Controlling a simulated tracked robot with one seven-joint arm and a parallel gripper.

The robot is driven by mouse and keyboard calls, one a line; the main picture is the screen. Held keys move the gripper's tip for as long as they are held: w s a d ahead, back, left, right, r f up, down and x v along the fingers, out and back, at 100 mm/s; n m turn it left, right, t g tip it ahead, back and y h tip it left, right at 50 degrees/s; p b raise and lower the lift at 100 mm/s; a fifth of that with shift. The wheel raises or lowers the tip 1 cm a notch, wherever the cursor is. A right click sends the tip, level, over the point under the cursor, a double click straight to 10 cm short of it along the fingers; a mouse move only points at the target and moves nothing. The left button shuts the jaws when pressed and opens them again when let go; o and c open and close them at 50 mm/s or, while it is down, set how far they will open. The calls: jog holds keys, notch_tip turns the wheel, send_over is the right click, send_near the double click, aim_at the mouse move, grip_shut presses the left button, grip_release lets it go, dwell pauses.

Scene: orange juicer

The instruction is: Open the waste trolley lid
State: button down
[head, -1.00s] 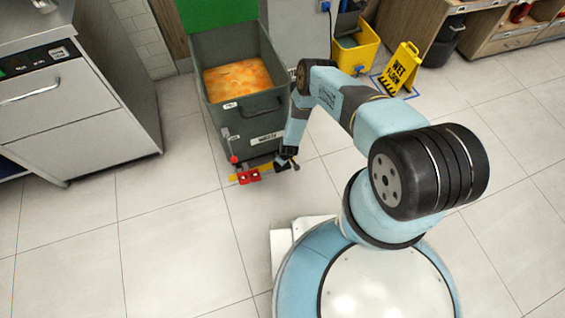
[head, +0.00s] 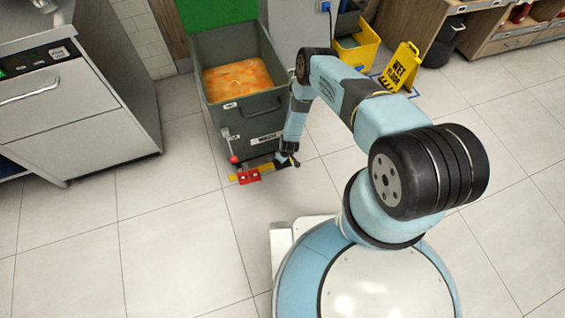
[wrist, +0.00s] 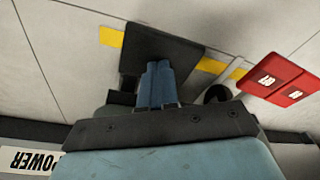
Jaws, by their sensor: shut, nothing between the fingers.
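The waste trolley (head: 222,113) is a dark grey bin with orange contents, and its top is open. A green panel (head: 217,12) stands upright at its back edge, cut off by the frame; it looks like the raised lid. My gripper (wrist: 158,84) is shut and empty, low at the trolley's front. In the wrist view its blue fingertips are over a black pedal plate (wrist: 175,50); I cannot tell whether they touch it. Red labelled pedals (wrist: 280,80) sit to the right of the plate; they also show in the head view (head: 249,176).
A steel appliance (head: 75,110) stands to the left. A yellow bucket (head: 356,54) and a wet floor sign (head: 402,66) stand at the back right. The tiled floor in front is clear.

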jog(key=shift+r, duration=2.5)
